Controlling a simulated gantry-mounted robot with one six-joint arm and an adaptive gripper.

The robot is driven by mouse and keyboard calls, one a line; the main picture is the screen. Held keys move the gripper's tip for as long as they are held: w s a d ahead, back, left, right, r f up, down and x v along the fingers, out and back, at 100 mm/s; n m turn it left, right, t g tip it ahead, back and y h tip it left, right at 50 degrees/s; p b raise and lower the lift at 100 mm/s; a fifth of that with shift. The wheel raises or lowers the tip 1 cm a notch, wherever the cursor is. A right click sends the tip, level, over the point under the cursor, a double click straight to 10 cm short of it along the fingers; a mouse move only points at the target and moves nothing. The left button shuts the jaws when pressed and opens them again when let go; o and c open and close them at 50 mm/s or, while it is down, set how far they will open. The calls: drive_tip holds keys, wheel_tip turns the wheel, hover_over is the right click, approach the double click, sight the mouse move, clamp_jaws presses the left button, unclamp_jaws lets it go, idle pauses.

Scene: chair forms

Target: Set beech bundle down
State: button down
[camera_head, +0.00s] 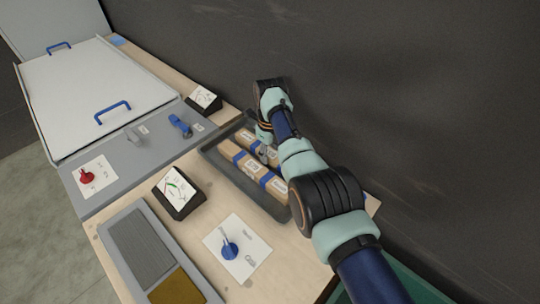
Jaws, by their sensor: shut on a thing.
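A dark grey tray (222,172) holds light wood bundles with blue bands and white labels. The front bundles (236,154) lie end to end along the tray's near side. Another bundle (247,135) lies behind them on the wall side. The labels are too small to read, so I cannot tell which bundle is beech. My gripper (264,153) points down over the tray and is shut on a bundle, seemingly the rear one. My wrist and arm hide part of that bundle and the tray's right end. I cannot tell whether it touches the tray floor.
A blue knob on a white card (252,261) and a tilted dial (176,190) stand in front of the tray. A second dial (205,98), a blue lever (180,125) and a red knob (86,176) are left. A dark wall (400,90) rises close behind.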

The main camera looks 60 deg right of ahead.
sight(269, 152)
drive_tip(key=shift+d+r, duration=0.1)
drive_tip(key=c, duration=0.5)
unclamp_jaws()
drive_tip(key=shift+c, duration=0.2)
wheel_tip(269, 152, up, 12)
drive_tip(key=p, duration=0.4)
drive_tip(key=shift+p, duration=0.35)
drive_tip(key=shift+w, duration=0.1)
